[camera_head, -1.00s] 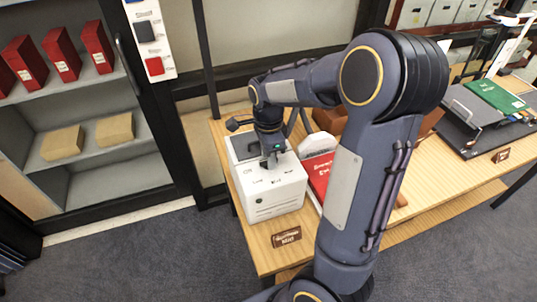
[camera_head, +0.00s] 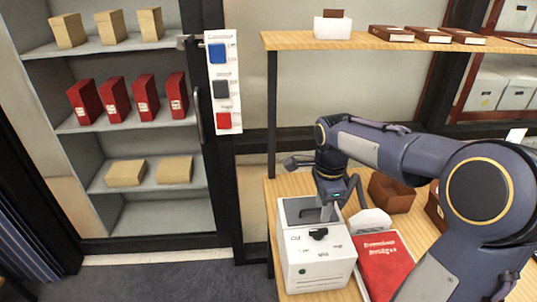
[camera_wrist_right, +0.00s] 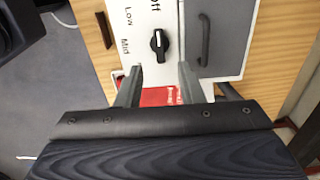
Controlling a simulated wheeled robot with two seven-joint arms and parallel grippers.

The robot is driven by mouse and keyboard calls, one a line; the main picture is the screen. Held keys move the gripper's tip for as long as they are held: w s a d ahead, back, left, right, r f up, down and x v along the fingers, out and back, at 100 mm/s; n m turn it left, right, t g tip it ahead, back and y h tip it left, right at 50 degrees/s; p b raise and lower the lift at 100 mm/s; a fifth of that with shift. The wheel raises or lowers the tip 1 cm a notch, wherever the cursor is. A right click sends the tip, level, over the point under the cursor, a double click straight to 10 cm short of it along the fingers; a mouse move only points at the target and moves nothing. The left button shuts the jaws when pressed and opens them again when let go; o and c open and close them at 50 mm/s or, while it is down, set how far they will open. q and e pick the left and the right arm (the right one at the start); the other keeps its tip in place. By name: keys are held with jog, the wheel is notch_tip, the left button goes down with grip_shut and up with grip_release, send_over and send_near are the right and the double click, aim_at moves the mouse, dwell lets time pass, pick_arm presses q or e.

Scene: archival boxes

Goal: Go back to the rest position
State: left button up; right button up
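My right gripper (camera_head: 328,213) is over the top of a white box-shaped machine (camera_head: 322,270) on the wooden table. In the right wrist view its two fingers (camera_wrist_right: 160,67) are apart with nothing between them, so it is open. A black knob (camera_wrist_right: 159,43) on the machine's panel lies just beyond the fingertips, with the words "Low" and "Mid" beside it. The knob also shows in the head view (camera_head: 318,234). I cannot tell whether a finger touches the machine. My left gripper is not in view.
A cabinet (camera_head: 143,198) with red and tan boxes is at left. A switch panel (camera_head: 223,90) hangs beside it. A wooden shelf (camera_head: 380,40) spans above the table.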

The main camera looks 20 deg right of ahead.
jog(key=s+a+n+t+y, duration=0.2)
jog(key=s+a+n, duration=0.4)
jog(key=s+n, duration=0.2)
jog(key=s+a+n+t+y, duration=0.1)
jog(key=s+a+n+t, duration=0.2)
jog(key=s+a+n, duration=0.4)
jog(key=s+n, duration=0.2)
jog(key=n, duration=0.3)
jog(key=shift+t+y, duration=0.3)
jog(key=shift+y, duration=0.1)
